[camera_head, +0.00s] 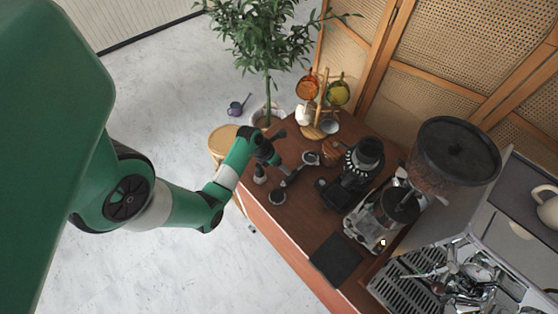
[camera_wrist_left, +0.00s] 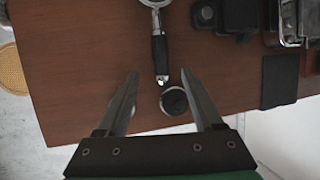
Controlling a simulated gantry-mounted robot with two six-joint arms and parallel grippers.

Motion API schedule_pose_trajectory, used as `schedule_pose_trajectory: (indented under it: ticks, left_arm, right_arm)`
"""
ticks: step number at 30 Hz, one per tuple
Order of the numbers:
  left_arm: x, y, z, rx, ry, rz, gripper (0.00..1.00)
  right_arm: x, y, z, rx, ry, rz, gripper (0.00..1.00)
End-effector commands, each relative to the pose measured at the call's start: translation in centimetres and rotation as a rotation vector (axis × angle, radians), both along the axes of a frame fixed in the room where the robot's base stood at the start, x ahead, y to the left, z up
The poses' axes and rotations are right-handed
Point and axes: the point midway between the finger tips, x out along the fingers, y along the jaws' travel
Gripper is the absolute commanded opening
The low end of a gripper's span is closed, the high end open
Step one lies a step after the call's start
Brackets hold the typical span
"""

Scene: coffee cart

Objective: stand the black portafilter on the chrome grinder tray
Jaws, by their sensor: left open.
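The black portafilter (camera_head: 292,178) lies on the brown wooden counter, its chrome head toward the back. In the left wrist view its black handle (camera_wrist_left: 159,55) points toward my gripper. My left gripper (camera_head: 271,160) is open and empty above the counter's left part. In the left wrist view the two fingertips (camera_wrist_left: 159,76) appear on either side of the handle's end; I cannot tell the height gap. The chrome grinder tray (camera_head: 366,232) is at the grinder's foot, right of the portafilter; part of the chrome also shows in the left wrist view (camera_wrist_left: 290,22). My right gripper is not in view.
A round black tamper (camera_head: 277,197) stands beside the handle's end. A small black grinder (camera_head: 365,158), a dark mat (camera_head: 335,259) and an espresso machine (camera_head: 460,285) are to the right. A cup rack (camera_head: 322,105) stands at the back. The counter's front left is clear.

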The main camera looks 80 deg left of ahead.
Motion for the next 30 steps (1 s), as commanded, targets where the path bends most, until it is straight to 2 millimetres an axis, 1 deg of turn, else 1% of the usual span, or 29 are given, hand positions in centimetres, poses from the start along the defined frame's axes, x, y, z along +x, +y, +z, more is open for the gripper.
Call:
schedule_pose_trajectory:
  ticks: [1,5,16,18,20,22,23,24,25,26,27,29,30]
  left_arm:
    - [-0.3,0.0,0.9,0.001,-0.001,0.002,0.68]
    - [-0.9,-0.1,1.9,0.000,-0.001,0.001,0.68]
    - [-0.9,-0.2,2.0,0.000,0.000,0.000,0.68]
    - [-0.6,-0.1,2.2,0.005,-0.011,-0.002,0.68]
    - [0.6,0.1,3.0,0.020,-0.050,-0.010,0.68]
    - [3.5,0.5,5.1,0.054,-0.152,-0.031,0.68]
    - [5.2,0.6,6.6,0.073,-0.216,-0.042,0.68]
    - [7.9,0.6,9.0,0.097,-0.319,-0.059,0.68]
    - [10.0,0.4,11.3,0.114,-0.410,-0.074,0.68]
    - [12.2,0.1,13.8,0.129,-0.506,-0.088,0.68]
    - [14.9,-0.6,17.7,0.141,-0.645,-0.107,0.68]
    - [18.2,-2.3,23.9,0.137,-0.860,-0.131,0.68]
    - [19.9,-3.6,28.2,0.119,-1.005,-0.144,0.68]
  right_arm:
    - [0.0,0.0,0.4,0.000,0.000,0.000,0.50]
    - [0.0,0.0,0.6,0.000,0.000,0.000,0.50]
    - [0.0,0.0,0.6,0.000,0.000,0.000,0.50]
    - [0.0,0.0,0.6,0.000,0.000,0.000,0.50]
    - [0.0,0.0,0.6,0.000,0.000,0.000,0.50]
    - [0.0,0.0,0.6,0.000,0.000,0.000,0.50]
    - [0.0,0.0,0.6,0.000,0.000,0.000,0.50]
    - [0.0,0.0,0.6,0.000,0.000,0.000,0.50]
    - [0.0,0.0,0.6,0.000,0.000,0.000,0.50]
    - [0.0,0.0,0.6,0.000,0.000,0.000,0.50]
    - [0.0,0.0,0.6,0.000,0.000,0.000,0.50]
    - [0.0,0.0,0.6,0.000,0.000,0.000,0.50]
    - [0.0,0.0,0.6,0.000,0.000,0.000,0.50]
